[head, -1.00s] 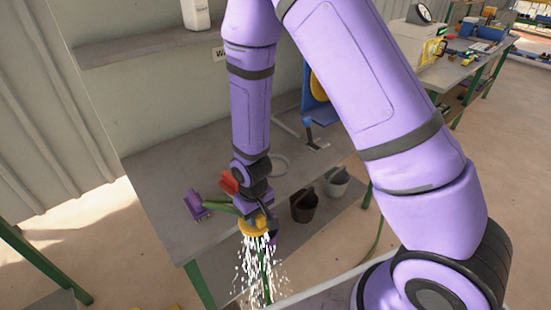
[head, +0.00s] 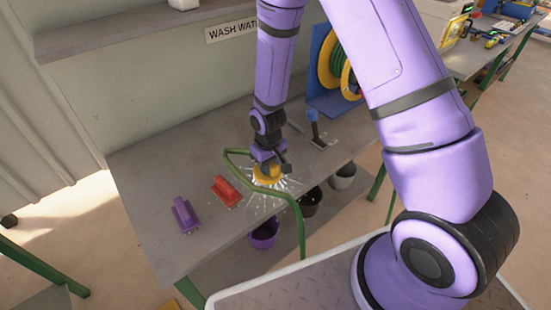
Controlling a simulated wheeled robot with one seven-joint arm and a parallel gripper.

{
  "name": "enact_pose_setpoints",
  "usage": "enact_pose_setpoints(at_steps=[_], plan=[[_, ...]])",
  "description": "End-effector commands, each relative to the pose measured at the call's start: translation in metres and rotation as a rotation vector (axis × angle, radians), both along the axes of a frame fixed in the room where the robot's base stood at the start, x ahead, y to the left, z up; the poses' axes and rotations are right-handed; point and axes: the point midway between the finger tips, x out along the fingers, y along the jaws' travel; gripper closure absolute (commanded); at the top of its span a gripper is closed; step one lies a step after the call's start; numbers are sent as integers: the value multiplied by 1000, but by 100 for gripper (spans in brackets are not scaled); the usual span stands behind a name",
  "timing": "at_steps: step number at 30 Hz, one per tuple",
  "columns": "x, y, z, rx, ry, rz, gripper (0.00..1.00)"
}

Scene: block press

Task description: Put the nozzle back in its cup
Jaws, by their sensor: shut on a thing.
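The yellow nozzle (head: 266,178) is in the jaws of my gripper (head: 270,166), which is shut on it. The nozzle points down, low over the grey bench (head: 160,165). White water spray (head: 262,201) fans out from under it across the bench top. The green hose (head: 301,225) loops from the nozzle over the bench's front edge. I cannot make out the cup; the nozzle, gripper and spray cover that part of the bench. Whether the nozzle touches anything below cannot be told.
A red handled block (head: 226,190) and a purple one (head: 185,214) lie left of the nozzle. A blue-handled lever (head: 313,127) and a blue-backed hose reel (head: 336,65) stand behind, to the right. Purple (head: 264,236), brown (head: 311,203) and grey (head: 343,178) buckets sit below the bench.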

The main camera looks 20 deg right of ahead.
Motion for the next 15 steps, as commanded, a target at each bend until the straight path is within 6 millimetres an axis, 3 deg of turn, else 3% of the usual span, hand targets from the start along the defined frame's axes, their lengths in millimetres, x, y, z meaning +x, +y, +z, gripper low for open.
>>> enact_pose_setpoints(at_steps=[6, 15], plan=[[35, -27, -4, 0, 0, -3, 100], [51, -39, -6, 0, 0, -2, 100]])
